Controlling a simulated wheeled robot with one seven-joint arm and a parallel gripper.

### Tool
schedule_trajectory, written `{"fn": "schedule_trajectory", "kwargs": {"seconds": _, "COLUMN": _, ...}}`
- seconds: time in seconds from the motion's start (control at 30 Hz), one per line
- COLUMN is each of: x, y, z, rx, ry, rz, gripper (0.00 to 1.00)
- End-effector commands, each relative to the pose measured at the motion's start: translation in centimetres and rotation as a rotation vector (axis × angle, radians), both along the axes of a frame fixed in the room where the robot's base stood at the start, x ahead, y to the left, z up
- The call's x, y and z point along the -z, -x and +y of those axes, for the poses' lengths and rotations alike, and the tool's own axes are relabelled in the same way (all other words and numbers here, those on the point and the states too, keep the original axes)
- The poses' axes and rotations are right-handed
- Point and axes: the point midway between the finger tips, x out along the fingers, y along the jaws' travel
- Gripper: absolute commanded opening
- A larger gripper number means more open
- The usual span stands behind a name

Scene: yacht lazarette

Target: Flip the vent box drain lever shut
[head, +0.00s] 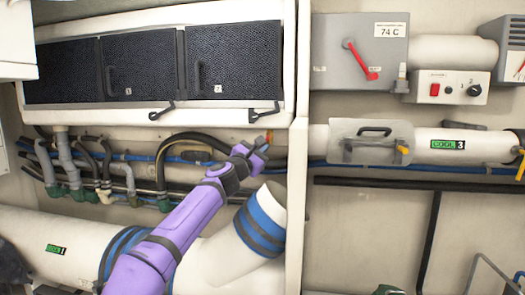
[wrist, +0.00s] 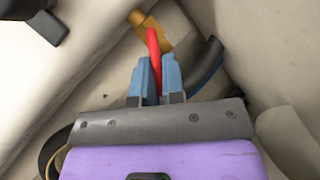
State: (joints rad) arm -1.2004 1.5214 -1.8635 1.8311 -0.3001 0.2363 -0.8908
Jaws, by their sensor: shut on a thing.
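The vent box (head: 150,18) is a white cabinet with dark mesh doors at the upper left in the head view. Its drain lever is red and shows in the wrist view (wrist: 153,42), beside a brass valve body (wrist: 150,22). My gripper (wrist: 158,78) has blue fingers, one on each side of the red lever, and is shut on it. In the head view my gripper (head: 260,146) is just under the box's lower right corner. Only a small red and orange bit shows there past the fingers.
Black latches (head: 264,112) hang at the box's lower edge, close above my gripper. Hoses and blue pipes (head: 150,157) run below the box. A white duct with blue bands (head: 262,225) stands below my gripper. A dark hose (wrist: 207,62) passes right of the fingers.

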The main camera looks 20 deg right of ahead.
Motion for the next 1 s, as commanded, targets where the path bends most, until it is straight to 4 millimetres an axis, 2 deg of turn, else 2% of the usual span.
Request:
{"fn": "schedule_trajectory", "kwargs": {"seconds": 0.6, "x": -1.6, "y": -0.7, "z": 1.4, "rx": -0.001, "ry": -0.479, "rz": -0.245, "gripper": 0.00}}
{"fn": "schedule_trajectory", "kwargs": {"seconds": 1.0, "x": -2.3, "y": -0.8, "z": 1.6, "rx": 0.000, "ry": -0.651, "rz": -0.336, "gripper": 0.00}}
